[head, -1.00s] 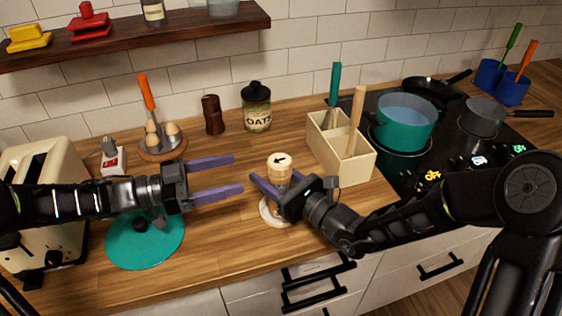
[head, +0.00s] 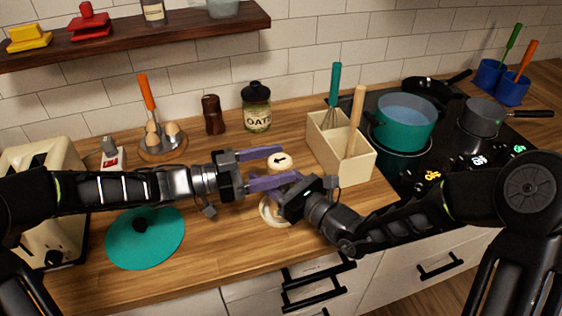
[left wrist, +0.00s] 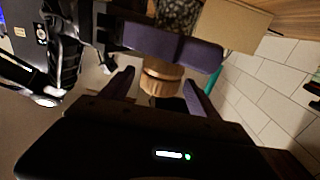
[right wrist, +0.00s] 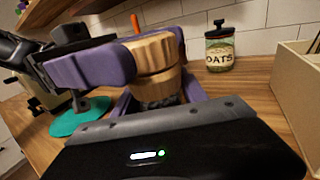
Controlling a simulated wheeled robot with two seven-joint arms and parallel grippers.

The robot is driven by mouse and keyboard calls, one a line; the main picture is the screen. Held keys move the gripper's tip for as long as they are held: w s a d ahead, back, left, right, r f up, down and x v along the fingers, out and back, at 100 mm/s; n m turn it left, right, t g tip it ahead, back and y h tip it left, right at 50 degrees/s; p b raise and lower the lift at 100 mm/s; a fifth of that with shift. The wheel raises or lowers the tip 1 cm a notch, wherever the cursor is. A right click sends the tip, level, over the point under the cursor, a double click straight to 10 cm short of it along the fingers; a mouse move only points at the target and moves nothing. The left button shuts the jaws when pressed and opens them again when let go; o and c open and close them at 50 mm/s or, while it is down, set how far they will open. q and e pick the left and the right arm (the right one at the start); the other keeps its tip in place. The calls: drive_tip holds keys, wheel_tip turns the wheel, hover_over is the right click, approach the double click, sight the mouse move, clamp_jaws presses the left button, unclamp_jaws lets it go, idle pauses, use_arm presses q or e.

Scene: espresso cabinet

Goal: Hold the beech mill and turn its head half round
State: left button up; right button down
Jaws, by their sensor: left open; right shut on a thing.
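The beech mill (head: 280,160) stands upright on a pale round base (head: 267,212) on the counter, with a dark arrow on top of its head. It also shows in the left wrist view (left wrist: 160,82) and in the right wrist view (right wrist: 153,52). My right gripper (head: 270,184) is shut on the mill's body, below the head. My left gripper (head: 284,165) is open, its fingers reaching from the left to the mill's head, one on the far side and one on the near side. The fingers and right gripper hide much of the mill's lower part.
A wooden utensil box (head: 350,175) stands just right of the mill. Behind are the oats jar (head: 257,107) and a dark brown mill (head: 213,115). A teal lid (head: 150,245) lies under my left arm. The hob with a teal pot (head: 404,125) is further right.

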use_arm(q)
drive_tip(key=shift+w+d, duration=0.2)
drive_tip(key=shift+d, duration=0.45)
drive_tip(key=c, duration=1.4)
drive_tip(key=shift+o, duration=0.2)
drive_tip(key=shift+r+m+g, duration=0.1)
drive_tip(key=shift+m+g, duration=0.3)
drive_tip(key=shift+g, duration=0.2)
drive_tip(key=shift+m+g+h, duration=0.3)
drive_tip(key=shift+m+g, duration=0.1)
drive_tip(key=shift+g, duration=0.2)
drive_tip(key=o, duration=1.4)
drive_tip(key=shift+c, duration=0.2)
